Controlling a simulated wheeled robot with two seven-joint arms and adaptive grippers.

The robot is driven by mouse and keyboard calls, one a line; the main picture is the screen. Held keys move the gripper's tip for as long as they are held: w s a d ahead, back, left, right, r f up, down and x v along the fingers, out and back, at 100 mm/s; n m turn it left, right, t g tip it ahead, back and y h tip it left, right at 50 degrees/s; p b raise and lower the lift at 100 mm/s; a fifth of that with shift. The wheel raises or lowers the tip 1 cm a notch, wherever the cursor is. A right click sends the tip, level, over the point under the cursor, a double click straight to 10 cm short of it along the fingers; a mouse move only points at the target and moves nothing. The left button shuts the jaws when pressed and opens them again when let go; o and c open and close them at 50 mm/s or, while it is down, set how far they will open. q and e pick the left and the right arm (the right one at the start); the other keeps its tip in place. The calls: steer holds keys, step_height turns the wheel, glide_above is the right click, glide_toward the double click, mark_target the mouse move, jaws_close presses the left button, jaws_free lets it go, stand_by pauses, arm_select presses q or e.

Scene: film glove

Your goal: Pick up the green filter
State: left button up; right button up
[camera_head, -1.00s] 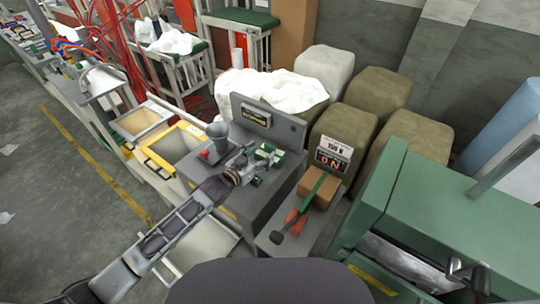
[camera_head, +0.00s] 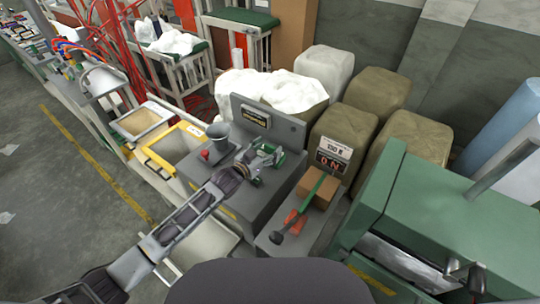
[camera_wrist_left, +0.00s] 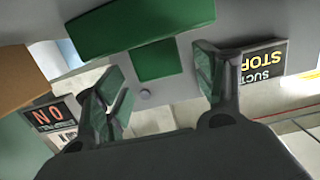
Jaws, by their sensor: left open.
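A green filter (camera_head: 280,158) lies on the grey bench top (camera_head: 230,190), in front of an upright grey panel. In the left wrist view a large green block (camera_wrist_left: 140,25) and a smaller green piece (camera_wrist_left: 158,60) show just beyond the fingers; I cannot tell if they are one part. My left gripper (camera_head: 262,163) is over the green filter and partly hides it. In the wrist view its fingers (camera_wrist_left: 157,70) are open and spread to either side of the smaller green piece, with nothing clearly held.
The upright panel (camera_head: 285,128) closes off the back. A large green machine (camera_head: 440,210) stands right.

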mark_target(270, 146)
arm_select(q)
steer(key=shift+x, duration=0.9)
steer(key=c, duration=1.5)
steer(key=shift+r, duration=0.15)
steer(key=shift+r, duration=4.85)
